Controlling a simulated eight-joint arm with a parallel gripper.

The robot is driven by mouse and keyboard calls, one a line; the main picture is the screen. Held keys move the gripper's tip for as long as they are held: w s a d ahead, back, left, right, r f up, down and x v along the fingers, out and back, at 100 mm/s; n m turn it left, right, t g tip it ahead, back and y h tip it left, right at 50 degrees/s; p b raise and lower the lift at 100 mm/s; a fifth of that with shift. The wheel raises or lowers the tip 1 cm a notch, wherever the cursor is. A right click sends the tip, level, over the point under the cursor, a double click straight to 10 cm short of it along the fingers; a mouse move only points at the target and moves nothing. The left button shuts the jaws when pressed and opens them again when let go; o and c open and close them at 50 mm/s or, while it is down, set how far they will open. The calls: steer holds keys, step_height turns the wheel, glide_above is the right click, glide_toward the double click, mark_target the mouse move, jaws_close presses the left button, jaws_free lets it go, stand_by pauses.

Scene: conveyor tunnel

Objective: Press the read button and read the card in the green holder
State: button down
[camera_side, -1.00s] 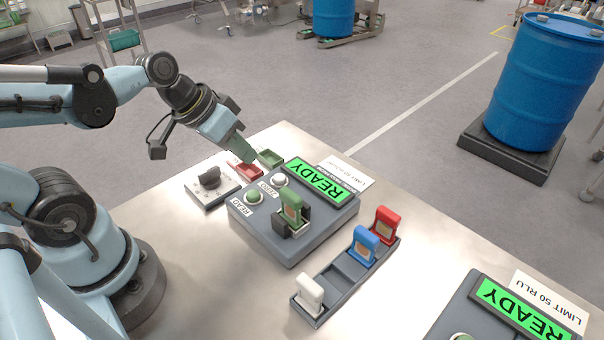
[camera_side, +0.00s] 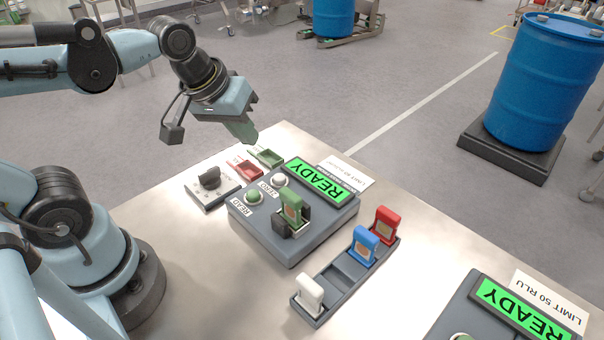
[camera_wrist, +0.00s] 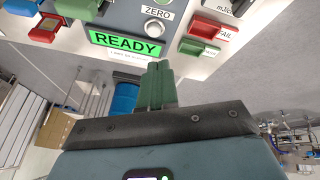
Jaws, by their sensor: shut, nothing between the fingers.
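The grey reader (camera_side: 262,238) stands on the metal table, and its green screen (camera_side: 322,182) says READY. A card in a green holder (camera_side: 291,205) stands upright in the reader's slot. The green READ button (camera_side: 254,196) is on the reader's top, next to a white ZERO button (camera_side: 279,180). In the wrist view the screen (camera_wrist: 126,44) and the ZERO button (camera_wrist: 155,27) show beyond my fingers. My gripper (camera_side: 250,135) is shut and empty, in the air above and behind the small trays, apart from the reader. In the wrist view its green fingers (camera_wrist: 155,82) are together.
A rack (camera_side: 335,290) in front holds white (camera_side: 309,292), blue (camera_side: 364,246) and red (camera_side: 385,224) holders. Red (camera_side: 243,168) and green (camera_side: 267,157) trays and a black knob (camera_side: 208,177) lie behind the reader. A second reader (camera_side: 478,310) stands at lower right.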

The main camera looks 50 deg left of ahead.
mark_target(254, 191)
steer(key=r+n+g, duration=0.1)
steer(key=n, duration=0.3)
steer(key=r+n+g, duration=0.1)
steer(key=n+g, duration=0.1)
steer(key=n, duration=0.2)
steer(key=d+r+n+g, duration=0.1)
steer(key=r+n+g, duration=0.1)
steer(key=n, duration=0.3)
steer(key=shift+s+r, duration=0.1)
steer(key=shift+s, duration=0.15)
steer(key=shift+f, duration=7)
